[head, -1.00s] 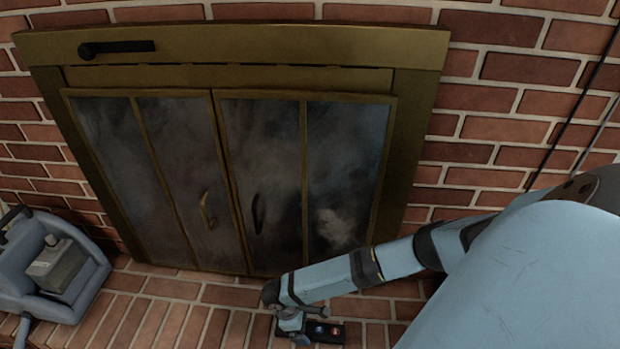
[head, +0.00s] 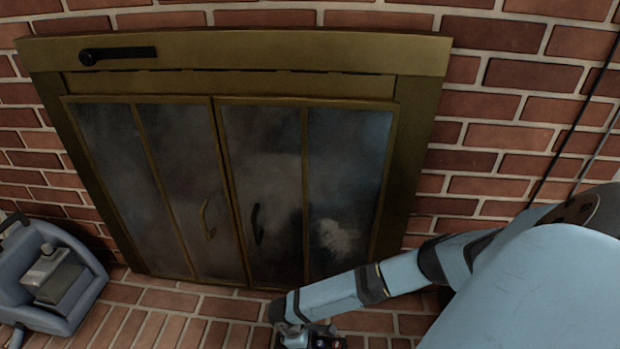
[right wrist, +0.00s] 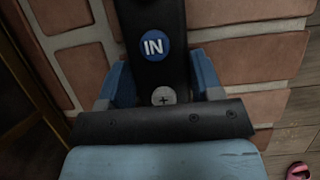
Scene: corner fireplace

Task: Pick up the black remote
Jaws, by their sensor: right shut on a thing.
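The black remote (right wrist: 153,18) fills the top middle of the right wrist view, with a round blue "IN" button and a silver screw-like disc on its face. My right gripper (right wrist: 160,75) is shut on it, with one blue finger along each side. In the head view the remote (head: 327,342) shows only partly at the bottom edge, beside my right gripper (head: 298,335), low over the brick hearth. Whether it touches the bricks cannot be told. My left gripper is not in view.
A brass-framed fireplace (head: 420,130) with closed dark glass doors stands against the brick wall. A blue-grey appliance with a hose (head: 50,280) sits at the lower left. The brick hearth (head: 190,310) between is clear. A pink object (right wrist: 298,171) lies on the floor.

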